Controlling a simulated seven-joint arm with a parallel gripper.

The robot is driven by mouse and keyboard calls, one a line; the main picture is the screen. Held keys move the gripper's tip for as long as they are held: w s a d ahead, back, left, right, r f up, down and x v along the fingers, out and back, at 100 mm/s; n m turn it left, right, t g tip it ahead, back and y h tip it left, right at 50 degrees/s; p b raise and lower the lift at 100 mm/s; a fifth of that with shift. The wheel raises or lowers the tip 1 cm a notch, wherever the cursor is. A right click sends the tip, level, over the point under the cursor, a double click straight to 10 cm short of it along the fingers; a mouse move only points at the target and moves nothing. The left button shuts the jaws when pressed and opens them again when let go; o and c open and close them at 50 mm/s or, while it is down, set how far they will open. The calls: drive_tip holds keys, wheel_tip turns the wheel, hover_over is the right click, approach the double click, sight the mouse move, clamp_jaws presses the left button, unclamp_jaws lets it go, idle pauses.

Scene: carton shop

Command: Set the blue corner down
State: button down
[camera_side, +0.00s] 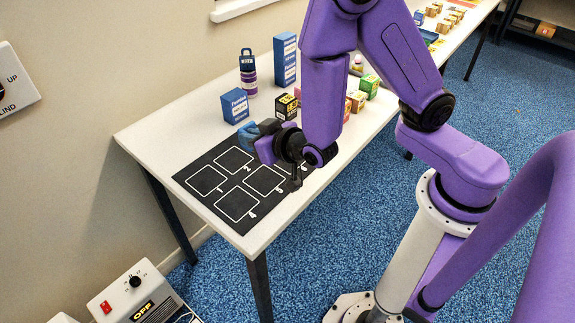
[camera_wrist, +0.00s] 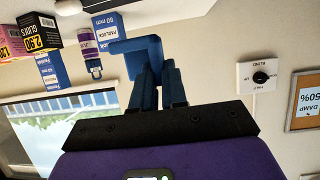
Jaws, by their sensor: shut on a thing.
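The blue corner (camera_side: 246,134) is a bright blue angled piece held above the far edge of the black mat (camera_side: 226,175). In the wrist view the blue corner (camera_wrist: 140,52) shows as an L shape at the fingertips. My gripper (camera_side: 266,128) is shut on it, and the wrist view shows both fingers of my gripper (camera_wrist: 158,73) close together at its base. The mat has white-outlined numbered squares that look empty. My wrist covers the mat's right side.
A blue padlock box (camera_side: 235,106) stands just behind the mat. Small cartons (camera_side: 369,86) stand right of my arm. The white table (camera_side: 150,137) is clear at left.

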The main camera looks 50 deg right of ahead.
drive_tip(key=s+d+f+m+h, duration=0.2)
drive_tip(key=s+d+m+h, duration=0.2)
drive_tip(key=s+d+h, duration=0.15)
drive_tip(key=shift+y, duration=0.35)
drive_tip(key=shift+s+d+f, duration=0.1)
drive_tip(key=shift+d+f, duration=0.05)
drive_tip(key=shift+f, duration=1.15)
drive_tip(key=shift+s+d+f, duration=0.1)
drive_tip(key=shift+d+f, duration=0.05)
drive_tip(key=shift+f, duration=1.15)
drive_tip(key=shift+d+f, duration=0.15)
drive_tip(key=shift+f, duration=1.15)
drive_tip(key=shift+f, duration=0.1)
drive_tip(key=c, duration=1.2)
unclamp_jaws()
drive_tip(key=shift+o, duration=0.2)
